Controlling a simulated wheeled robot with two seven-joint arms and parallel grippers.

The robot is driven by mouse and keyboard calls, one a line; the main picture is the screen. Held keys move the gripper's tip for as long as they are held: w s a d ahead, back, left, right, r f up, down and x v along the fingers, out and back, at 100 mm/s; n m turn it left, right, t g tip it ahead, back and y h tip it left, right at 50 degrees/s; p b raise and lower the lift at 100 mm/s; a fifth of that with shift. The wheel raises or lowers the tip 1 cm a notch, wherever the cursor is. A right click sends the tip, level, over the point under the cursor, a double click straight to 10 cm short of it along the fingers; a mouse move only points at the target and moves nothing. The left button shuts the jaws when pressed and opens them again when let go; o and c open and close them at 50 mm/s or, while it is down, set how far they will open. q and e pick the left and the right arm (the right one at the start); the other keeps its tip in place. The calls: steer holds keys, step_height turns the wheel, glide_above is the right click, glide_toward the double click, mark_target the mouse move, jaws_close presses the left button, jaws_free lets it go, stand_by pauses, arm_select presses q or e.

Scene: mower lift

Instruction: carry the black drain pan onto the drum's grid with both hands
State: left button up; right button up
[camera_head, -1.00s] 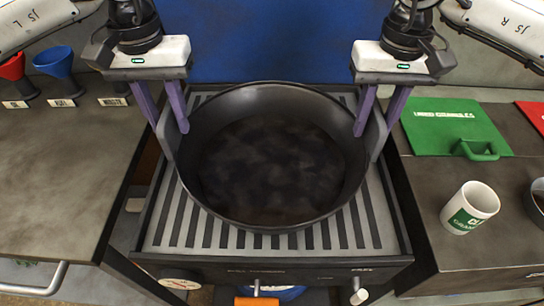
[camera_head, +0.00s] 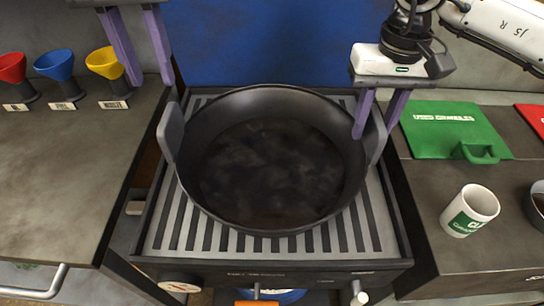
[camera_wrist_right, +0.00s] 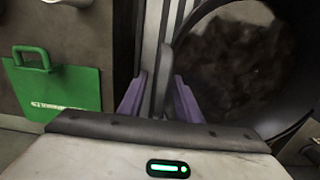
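The black drain pan (camera_head: 270,170) sits upright on the striped grid (camera_head: 160,235) in the head view, with dark contents inside. Its left handle (camera_head: 171,132) stands free. My left gripper (camera_head: 140,80) is open and empty, up and behind that handle, its upper part cut off by the top edge. My right gripper (camera_head: 376,125) is at the pan's right handle (camera_head: 378,143). In the right wrist view, the purple fingers of my right gripper (camera_wrist_right: 160,90) stand apart on either side of the handle (camera_wrist_right: 163,75), with gaps visible. The pan (camera_wrist_right: 235,50) fills the right side there.
Red (camera_head: 12,68), blue (camera_head: 56,64) and yellow (camera_head: 104,62) funnels stand on the left bench (camera_head: 60,180). On the right bench are a green plate with a handle (camera_head: 450,125), a white mug (camera_head: 470,210) and a dark bowl (camera_head: 538,203). A blue panel (camera_head: 260,45) rises behind the pan.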

step_height(320, 180, up, 12)
stand_by(0.6)
